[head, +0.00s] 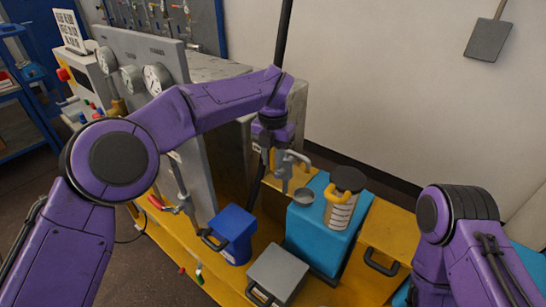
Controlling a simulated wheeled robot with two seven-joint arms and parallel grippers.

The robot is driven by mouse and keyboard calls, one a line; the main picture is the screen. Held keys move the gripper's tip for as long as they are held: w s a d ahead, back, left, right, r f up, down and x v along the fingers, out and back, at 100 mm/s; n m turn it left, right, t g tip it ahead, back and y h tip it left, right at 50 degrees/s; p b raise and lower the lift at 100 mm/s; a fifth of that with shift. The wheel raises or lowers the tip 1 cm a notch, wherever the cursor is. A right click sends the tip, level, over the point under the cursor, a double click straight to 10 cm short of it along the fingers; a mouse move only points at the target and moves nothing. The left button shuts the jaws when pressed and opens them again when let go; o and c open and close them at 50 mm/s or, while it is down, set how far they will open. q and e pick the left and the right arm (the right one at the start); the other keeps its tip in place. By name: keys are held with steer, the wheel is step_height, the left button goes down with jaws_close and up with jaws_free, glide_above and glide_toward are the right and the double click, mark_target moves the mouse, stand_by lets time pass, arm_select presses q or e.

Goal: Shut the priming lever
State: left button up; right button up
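My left gripper (268,158) points down at the end of the purple arm, over the yellow bench and just left of a grey tap-like fitting (290,162). It is too small and dark to tell whether its fingers are apart, or whether they touch the fitting. A lever with a red end (156,202) sticks out low on the left, by grey pipework (184,200) in front of the panel. I cannot tell which of these is the priming lever. My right arm shows at the lower right; its gripper is out of view.
A grey panel with gauges (157,79) stands at the left. On the yellow bench are a blue container (234,226), a grey box (278,272) and a teal block (318,237). A jug with a yellow handle (340,211) and a small metal cup (304,196) stand on the block.

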arm_select(q)
jaws_close()
steer(key=a+g+h+p, duration=0.1)
steer(key=p, duration=0.1)
steer(key=w+a+g+h+p, duration=0.1)
steer(key=h+p, duration=0.1)
steer(key=w+a+f+g+h+p, duration=0.1)
steer(key=p, duration=0.1)
steer(key=shift+f+h, duration=0.1)
steer(key=shift+h, duration=0.3)
steer(key=shift+a, duration=0.1)
steer(key=o, duration=0.9)
jaws_free()
steer(key=shift+w, duration=0.15)
steer(key=shift+c, duration=0.2)
steer(key=shift+w+f, duration=0.1)
